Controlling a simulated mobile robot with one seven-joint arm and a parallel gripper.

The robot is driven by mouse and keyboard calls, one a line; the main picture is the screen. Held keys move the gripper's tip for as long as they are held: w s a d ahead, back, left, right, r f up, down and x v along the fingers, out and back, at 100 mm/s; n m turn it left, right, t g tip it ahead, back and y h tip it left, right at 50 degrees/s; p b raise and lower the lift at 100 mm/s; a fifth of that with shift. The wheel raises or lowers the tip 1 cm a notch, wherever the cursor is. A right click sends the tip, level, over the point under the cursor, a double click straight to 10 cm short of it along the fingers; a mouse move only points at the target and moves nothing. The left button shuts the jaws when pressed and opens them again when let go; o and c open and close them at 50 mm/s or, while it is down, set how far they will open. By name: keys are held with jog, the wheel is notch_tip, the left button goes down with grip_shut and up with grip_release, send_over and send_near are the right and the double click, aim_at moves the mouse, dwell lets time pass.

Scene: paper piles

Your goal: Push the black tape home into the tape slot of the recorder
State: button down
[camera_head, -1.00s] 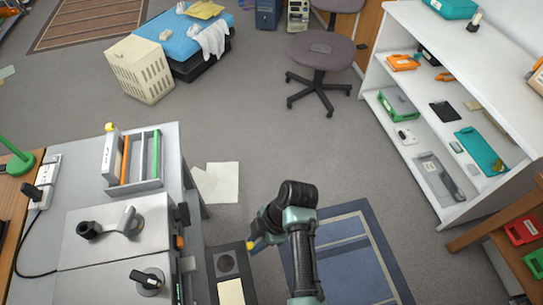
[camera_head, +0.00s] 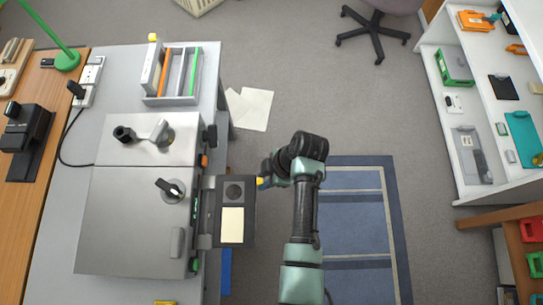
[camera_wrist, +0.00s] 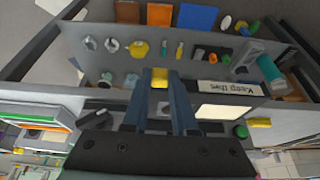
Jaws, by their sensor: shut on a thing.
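A dark grey slab (camera_head: 236,245) with a round black spot and a cream panel juts from the right side of a large grey machine (camera_head: 130,225). I cannot tell whether this slab is the recorder, and the black tape and its slot cannot be made out. My gripper (camera_head: 264,182) is beside the slab's upper right edge, and its tips are small in the head view. In the wrist view, my gripper's (camera_wrist: 160,85) two blue fingers are close together on a small yellow piece (camera_wrist: 159,75). What lies behind the fingers is hidden.
A grey desk (camera_head: 75,250) carries the machine and a divided tray (camera_head: 172,99). Papers (camera_head: 255,108) lie on the floor. A blue rug (camera_head: 350,235) is beneath my arm. White shelves (camera_head: 460,205) stand right. Open floor lies between desk and shelves.

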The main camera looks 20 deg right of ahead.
aim_at(218, 181)
jog(key=shift+w+a, duration=0.3)
jog(key=shift+a, duration=0.6)
jog(key=shift+w+a, duration=0.3)
jog(key=shift+a, duration=0.6)
jog(key=shift+w+a, duration=0.4)
jog(key=shift+a, duration=0.9)
jog(key=shift+w+a, duration=0.45)
jog(key=shift+a, duration=0.85)
jog(key=shift+w+a, duration=0.4)
jog(key=shift+a, duration=0.9)
jog(key=c, duration=0.6)
grip_release()
jog(key=v, duration=1.3)
jog(key=shift+a, duration=0.1)
jog(key=shift+p, duration=0.3)
